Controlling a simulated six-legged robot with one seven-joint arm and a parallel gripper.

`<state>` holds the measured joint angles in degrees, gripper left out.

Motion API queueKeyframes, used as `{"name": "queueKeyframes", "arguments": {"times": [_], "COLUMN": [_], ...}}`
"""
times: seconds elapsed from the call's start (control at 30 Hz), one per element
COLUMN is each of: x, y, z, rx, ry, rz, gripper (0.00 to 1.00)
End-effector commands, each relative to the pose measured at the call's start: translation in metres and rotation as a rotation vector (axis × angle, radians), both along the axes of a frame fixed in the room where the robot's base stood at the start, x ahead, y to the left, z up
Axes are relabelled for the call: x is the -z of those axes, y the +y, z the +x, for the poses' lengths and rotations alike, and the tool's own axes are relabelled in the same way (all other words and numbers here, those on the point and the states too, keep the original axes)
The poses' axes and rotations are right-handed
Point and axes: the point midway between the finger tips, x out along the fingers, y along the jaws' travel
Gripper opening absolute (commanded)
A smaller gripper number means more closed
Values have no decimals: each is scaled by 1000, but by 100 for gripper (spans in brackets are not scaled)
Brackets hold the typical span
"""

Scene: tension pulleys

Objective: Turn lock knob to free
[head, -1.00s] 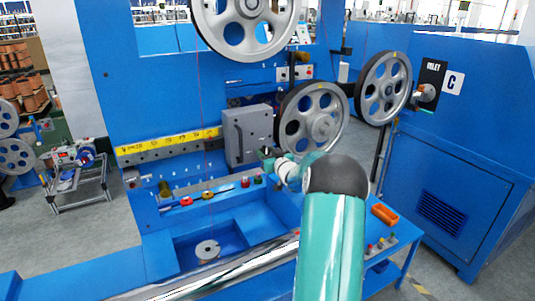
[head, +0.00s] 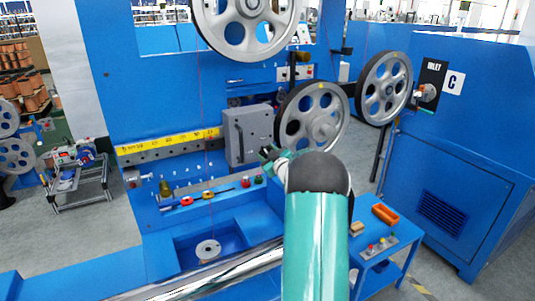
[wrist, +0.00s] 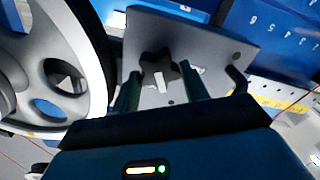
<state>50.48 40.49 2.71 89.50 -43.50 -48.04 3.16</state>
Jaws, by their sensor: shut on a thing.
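The lock knob (wrist: 160,70) is a black star-shaped knob with a pale bar mark, on a grey plate (wrist: 215,50) in the wrist view. My gripper (wrist: 159,73) has one finger on each side of the knob and is shut on it. In the head view my gripper (head: 268,153) is at the lower right edge of the grey box (head: 247,136), left of the spoked pulley (head: 320,128). The knob itself is too small to make out in the head view.
A large spoked wheel (wrist: 50,65) stands close to the left of my gripper in the wrist view. A black bent handle (wrist: 236,80) is on the right. Below the box is a ledge with coloured knobs (head: 245,182). A blue side table (head: 385,240) stands at right.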

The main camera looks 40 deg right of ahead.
Motion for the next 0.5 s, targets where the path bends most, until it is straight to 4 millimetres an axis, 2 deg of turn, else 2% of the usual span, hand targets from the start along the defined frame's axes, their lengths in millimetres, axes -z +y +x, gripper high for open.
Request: {"name": "queueKeyframes", "arguments": {"times": [0.5], "x": [1], "y": [3], "z": [1], "rx": [-2], "ry": [148], "rz": [-469], "gripper": [22]}}
